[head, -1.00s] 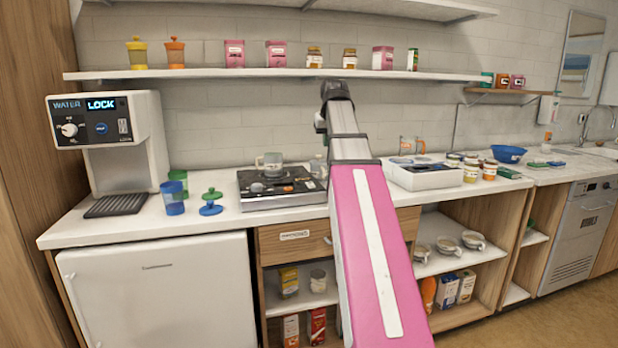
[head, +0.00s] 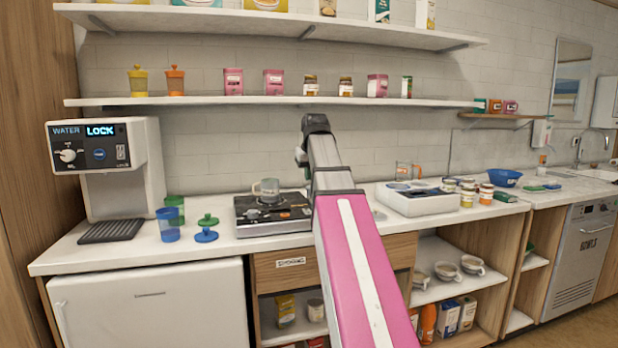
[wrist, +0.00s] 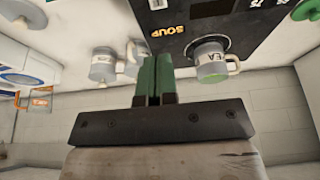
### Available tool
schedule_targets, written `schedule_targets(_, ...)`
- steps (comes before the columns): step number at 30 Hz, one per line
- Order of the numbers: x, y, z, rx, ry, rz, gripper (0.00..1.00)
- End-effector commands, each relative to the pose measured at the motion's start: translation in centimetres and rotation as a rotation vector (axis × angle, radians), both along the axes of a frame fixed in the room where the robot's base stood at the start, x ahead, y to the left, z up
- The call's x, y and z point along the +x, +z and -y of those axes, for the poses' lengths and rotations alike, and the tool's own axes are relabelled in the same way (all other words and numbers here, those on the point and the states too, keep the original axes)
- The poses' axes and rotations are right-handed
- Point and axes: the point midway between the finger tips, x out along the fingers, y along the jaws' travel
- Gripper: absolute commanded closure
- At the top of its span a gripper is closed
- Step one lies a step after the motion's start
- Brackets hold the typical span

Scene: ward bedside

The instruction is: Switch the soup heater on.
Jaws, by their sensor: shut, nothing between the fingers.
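The soup heater (head: 262,228) is a black-topped unit on the counter in the head view, with a grey mug (head: 267,188) on it. In the wrist view the heater (wrist: 262,28) fills the top, its yellow SOUP lettering upside down. A pale switch-like part (wrist: 157,4) shows at the top edge near the lettering; its setting is unclear. The mug labelled TEA (wrist: 212,68) is right of my fingers. My gripper (wrist: 154,62) is shut and empty, its green fingertips just short of the heater's edge near SOUP; contact cannot be told.
Another grey mug (wrist: 104,66) stands left of my fingers in the wrist view. A water dispenser (head: 105,175), blue cup (head: 168,226) and lids (head: 206,236) are left of the heater. A white tray (head: 415,203) and jars (head: 467,195) stand right. A shelf (head: 270,101) runs above.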

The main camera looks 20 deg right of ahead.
Motion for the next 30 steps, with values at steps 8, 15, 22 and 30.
schedule_targets(8,1.5,-4.3,0.0,0.000,0.000,-0.002,1.00)
schedule_targets(15,2.6,-7.8,0.0,0.000,0.000,-0.001,1.00)
schedule_targets(22,3.0,-10.2,0.0,0.000,0.000,0.000,1.00)
schedule_targets(30,3.2,-10.9,0.0,0.000,0.000,0.000,1.00)
